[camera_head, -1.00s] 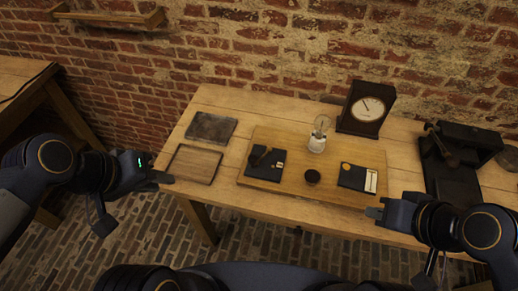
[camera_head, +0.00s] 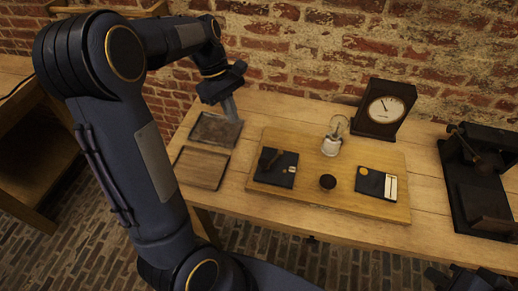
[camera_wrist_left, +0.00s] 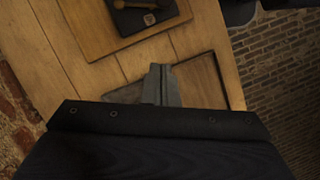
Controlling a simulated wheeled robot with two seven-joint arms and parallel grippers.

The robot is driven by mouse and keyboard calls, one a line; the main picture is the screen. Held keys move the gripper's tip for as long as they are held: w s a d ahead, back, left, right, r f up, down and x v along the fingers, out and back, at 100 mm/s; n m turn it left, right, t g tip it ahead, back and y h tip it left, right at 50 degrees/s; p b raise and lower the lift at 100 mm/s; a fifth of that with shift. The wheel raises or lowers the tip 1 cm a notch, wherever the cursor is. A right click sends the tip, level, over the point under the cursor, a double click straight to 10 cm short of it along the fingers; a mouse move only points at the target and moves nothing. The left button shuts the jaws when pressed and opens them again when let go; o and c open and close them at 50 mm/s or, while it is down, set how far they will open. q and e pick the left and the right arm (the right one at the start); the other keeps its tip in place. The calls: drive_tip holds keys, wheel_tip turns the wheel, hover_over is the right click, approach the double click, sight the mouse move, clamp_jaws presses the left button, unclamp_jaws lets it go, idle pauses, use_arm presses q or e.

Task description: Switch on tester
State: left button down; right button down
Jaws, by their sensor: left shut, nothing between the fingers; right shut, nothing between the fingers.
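Which part is the tester's switch is unclear. My left gripper (camera_head: 231,112) is shut and empty, pointing down over the grey slate tray, left of the board. Its closed fingers also show in the left wrist view (camera_wrist_left: 161,85). My right gripper's fingers are out of frame.
The grey slate tray (camera_head: 207,131) and an empty wooden tray (camera_head: 201,168) lie at the table's left end. A black device (camera_head: 478,180) stands at the right. A brick wall rises behind. My left arm covers much of the left side.

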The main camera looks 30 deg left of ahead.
use_arm(q)
drive_tip(key=shift+s+d+f, duration=0.3)
drive_tip(key=shift+d+f, duration=0.9)
drive_tip(key=shift+f, duration=0.4)
drive_tip(key=shift+s+d+f, duration=0.3)
drive_tip(key=shift+d+f, duration=0.95)
drive_tip(key=shift+f, duration=0.35)
drive_tip(key=shift+s+d+f, duration=0.3)
drive_tip(key=shift+d+f, duration=0.9)
drive_tip(key=shift+f, duration=0.4)
drive_tip(key=shift+p, duration=0.3)
